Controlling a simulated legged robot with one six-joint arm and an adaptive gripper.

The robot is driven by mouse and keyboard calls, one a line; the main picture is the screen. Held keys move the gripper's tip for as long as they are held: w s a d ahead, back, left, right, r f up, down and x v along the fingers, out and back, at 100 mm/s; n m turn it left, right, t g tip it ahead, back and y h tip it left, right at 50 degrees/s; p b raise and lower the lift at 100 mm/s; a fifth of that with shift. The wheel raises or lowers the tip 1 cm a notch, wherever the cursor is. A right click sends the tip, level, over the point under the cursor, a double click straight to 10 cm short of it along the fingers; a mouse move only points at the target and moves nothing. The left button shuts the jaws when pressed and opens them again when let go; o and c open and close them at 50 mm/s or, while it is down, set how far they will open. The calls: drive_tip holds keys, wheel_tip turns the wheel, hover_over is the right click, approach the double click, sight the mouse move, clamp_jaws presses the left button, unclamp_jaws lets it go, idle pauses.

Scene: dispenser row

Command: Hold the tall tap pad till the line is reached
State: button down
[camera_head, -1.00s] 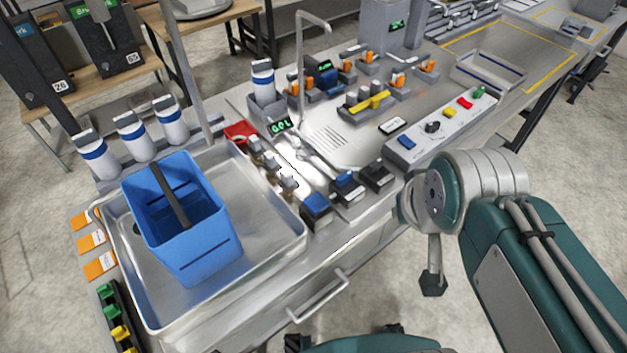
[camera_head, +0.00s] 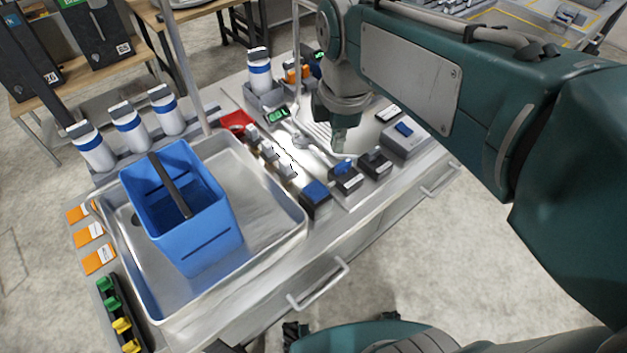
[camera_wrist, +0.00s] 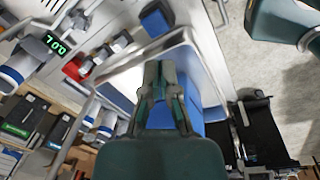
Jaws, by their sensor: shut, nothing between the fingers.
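The tall tap (camera_head: 180,65) rises as a slim grey pole behind the sink tray; its top is out of frame. A blue container (camera_head: 190,235) with dark marks on its side stands in the tray. A large blue pad (camera_head: 315,192) sits at the bench's front edge, and a blue square pad also shows in the wrist view (camera_wrist: 156,20). No label shows which tap it belongs to. A small display (camera_head: 278,114) seems to read 0.0L. My gripper (camera_head: 339,147) is shut and empty, above and right of the large blue pad, apart from it.
Smaller switch blocks, one with a blue top (camera_head: 344,167) and one dark (camera_head: 376,160), stand right of the large pad. White bottles (camera_head: 129,128) stand at the back left.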

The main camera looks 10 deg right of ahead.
sight(315, 189)
drive_tip(key=w+a+n, duration=0.1)
drive_tip(key=n, duration=0.1)
drive_tip(key=w+a+n+g, duration=0.1)
drive_tip(key=n, duration=0.1)
drive_tip(key=w+a+n, duration=0.1)
drive_tip(key=n, duration=0.1)
drive_tip(key=shift+f, duration=0.3)
drive_tip(key=shift+a, duration=0.1)
wheel_tip(315, 189, down, 14)
drive_tip(key=shift+s, duration=0.1)
drive_tip(key=shift+f, duration=0.1)
